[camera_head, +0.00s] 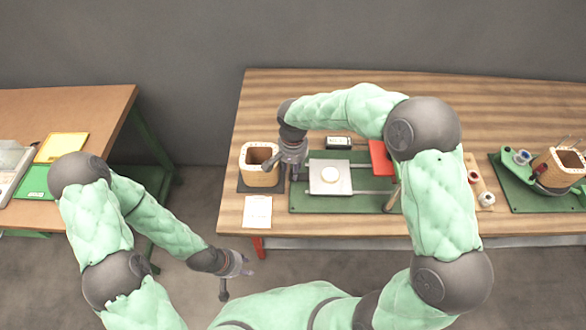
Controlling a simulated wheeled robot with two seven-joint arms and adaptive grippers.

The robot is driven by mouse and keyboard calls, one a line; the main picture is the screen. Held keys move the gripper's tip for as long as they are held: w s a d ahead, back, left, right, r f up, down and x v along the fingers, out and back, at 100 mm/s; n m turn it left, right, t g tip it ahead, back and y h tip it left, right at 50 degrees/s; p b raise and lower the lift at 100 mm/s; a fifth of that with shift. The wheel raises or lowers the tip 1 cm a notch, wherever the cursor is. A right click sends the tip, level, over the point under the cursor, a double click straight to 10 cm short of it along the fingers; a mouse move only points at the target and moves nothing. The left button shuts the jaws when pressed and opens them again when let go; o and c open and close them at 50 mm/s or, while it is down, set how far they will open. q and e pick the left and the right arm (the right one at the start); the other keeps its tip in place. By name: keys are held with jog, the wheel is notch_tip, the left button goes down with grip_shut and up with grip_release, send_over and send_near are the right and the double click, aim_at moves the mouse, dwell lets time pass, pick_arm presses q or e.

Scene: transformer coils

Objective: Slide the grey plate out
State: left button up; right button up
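The grey plate (318,187) is a light square with a pale round disc (330,175) on it. It sits on rails over a green base (310,204) on the wooden table. My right gripper (281,172) is just left of the plate, pointing down, with its fingers spread and nothing between them. It overlaps the right edge of a square tan coil in this view; I cannot tell whether it touches the coil or the plate. My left gripper (238,285) is open and empty, low in front of the table.
The tan coil (256,174) stands on a dark pad left of the green base. A white card (257,212) lies in front of it. A red block (380,158) is right of the plate. Another coil (560,168) stands at far right. A second table (80,103) is at left.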

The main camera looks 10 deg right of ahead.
notch_tip(320, 180, up, 11)
dwell(0.4)
jog(key=shift+f, duration=0.1)
